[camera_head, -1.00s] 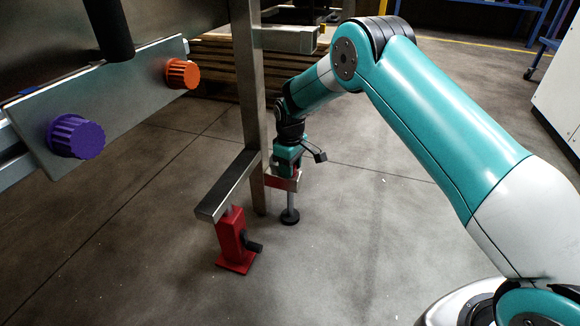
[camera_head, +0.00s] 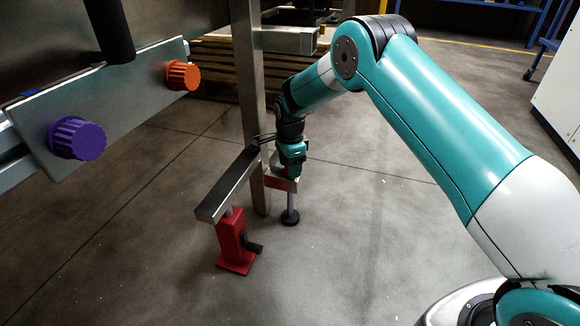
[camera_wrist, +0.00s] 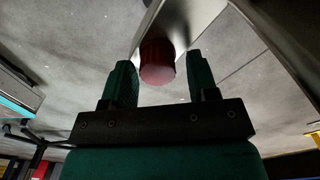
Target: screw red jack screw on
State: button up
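My gripper (camera_head: 291,175) points down at the red part (camera_head: 275,182) on the conveyor frame's leg, above a black levelling foot (camera_head: 290,217). In the wrist view my gripper (camera_wrist: 162,72) is open, its two green fingers apart. A round dark red knob (camera_wrist: 157,62) shows between and just beyond the fingertips, with a gap at the right finger. I cannot tell if the left finger touches it. A red jack (camera_head: 231,240) with a black crank stands upright on the floor under the metal bar's end.
The metal bar (camera_head: 228,185) and upright leg (camera_head: 251,100) stand close left of my gripper. A plate (camera_head: 110,95) holds a purple knob (camera_head: 78,138) and an orange knob (camera_head: 182,75). A wooden pallet (camera_head: 215,60) lies behind.

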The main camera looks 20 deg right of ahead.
jog(key=shift+s+f+p, duration=0.15)
jog(key=shift+f+p, duration=0.1)
jog(key=shift+p, duration=0.2)
dwell(0.3)
